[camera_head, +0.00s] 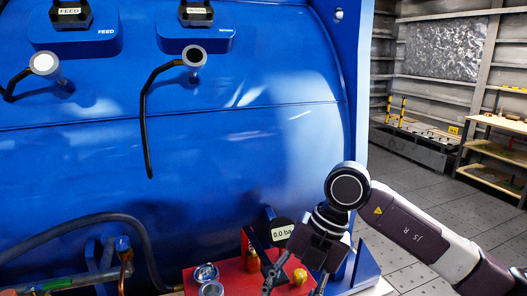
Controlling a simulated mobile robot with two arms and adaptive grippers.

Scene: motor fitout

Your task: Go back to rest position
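My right gripper (294,284) hangs down at the bottom centre-right, in front of the blue machine (220,130). Its two dark fingers are spread apart, with no object visibly held between them. It is above or in front of a red block (230,275) that carries metal and brass fittings; I cannot tell whether it touches them. A yellow brass fitting (300,276) shows between the fingers. My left gripper is not in view.
A round gauge (282,231) reading 0.0 stands just left of my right gripper. FEED (90,32) and a second labelled socket sit at the top, with cables hanging below. Hoses (70,228) run at lower left. Shelves and a wooden bench (493,150) stand right, beyond open floor.

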